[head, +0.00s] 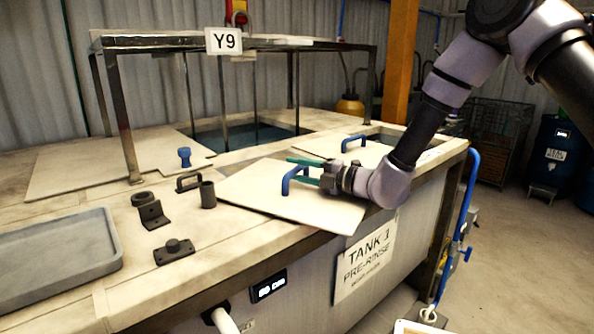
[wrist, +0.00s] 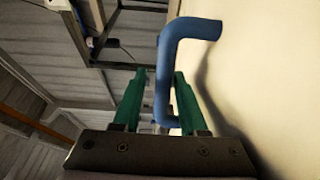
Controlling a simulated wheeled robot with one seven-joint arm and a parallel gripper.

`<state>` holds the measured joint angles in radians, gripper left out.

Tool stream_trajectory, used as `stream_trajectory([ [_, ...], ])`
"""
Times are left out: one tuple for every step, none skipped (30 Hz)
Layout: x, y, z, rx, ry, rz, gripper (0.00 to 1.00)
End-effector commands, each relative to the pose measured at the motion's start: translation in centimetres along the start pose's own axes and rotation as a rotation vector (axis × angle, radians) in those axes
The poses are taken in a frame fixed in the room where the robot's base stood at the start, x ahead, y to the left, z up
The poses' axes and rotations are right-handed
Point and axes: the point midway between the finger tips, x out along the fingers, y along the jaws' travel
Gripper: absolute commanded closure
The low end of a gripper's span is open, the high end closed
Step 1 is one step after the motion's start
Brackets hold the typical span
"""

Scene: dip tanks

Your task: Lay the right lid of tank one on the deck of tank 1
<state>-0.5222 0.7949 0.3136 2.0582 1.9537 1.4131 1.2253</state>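A pale flat lid (head: 258,195) with a blue bar handle (head: 288,184) is at the front of the tank 1 deck (head: 225,232). Its near right corner sticks out past the front edge, above the TANK 1 sign (head: 364,262). I cannot tell whether it lies fully flat. My gripper (head: 300,170) is at the handle, its green fingers pointing left. In the wrist view the handle (wrist: 168,75) passes between the fingers (wrist: 158,82), nearer the right one, with a gap on the left, so they look open. A second lid (head: 372,153) with a blue handle lies behind.
Brackets (head: 153,213), a dark cup (head: 208,194) and a grey tray (head: 60,252) stand on the deck to the left. A metal frame (head: 118,105) marked Y9 rises over an open water tank (head: 245,135). An orange post (head: 399,60) stands behind.

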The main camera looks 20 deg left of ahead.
Motion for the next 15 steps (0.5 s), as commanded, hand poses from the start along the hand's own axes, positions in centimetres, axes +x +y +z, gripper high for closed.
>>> stream_trajectory([
  [0.0,-0.1,0.0,0.002,0.000,-0.002,0.47],
  [0.0,-0.1,0.0,0.002,0.000,-0.002,0.47],
  [-0.1,-0.1,0.0,0.002,0.000,-0.002,0.47],
  [-0.1,-0.1,0.0,0.002,0.000,-0.002,0.47],
  [-0.1,-0.1,0.0,0.002,0.000,-0.002,0.47],
  [-0.1,-0.1,0.0,0.002,0.000,-0.002,0.47],
  [-0.1,-0.1,0.0,0.002,0.000,-0.002,0.47],
  [-0.1,-0.1,0.0,0.002,0.000,-0.002,0.47],
  [-0.1,-0.1,0.0,0.002,0.000,-0.002,0.47],
  [-0.2,-0.1,0.0,0.002,-0.001,-0.003,0.47],
  [-0.3,-0.1,0.0,0.002,-0.001,-0.003,0.47],
  [-0.6,-0.1,0.0,0.002,-0.001,-0.003,0.47],
  [-0.9,-0.1,0.1,0.002,-0.002,-0.002,0.47],
  [-1.2,-0.1,0.1,0.002,-0.003,-0.002,0.47],
  [-1.9,-0.1,0.1,0.003,-0.004,-0.003,0.47],
])
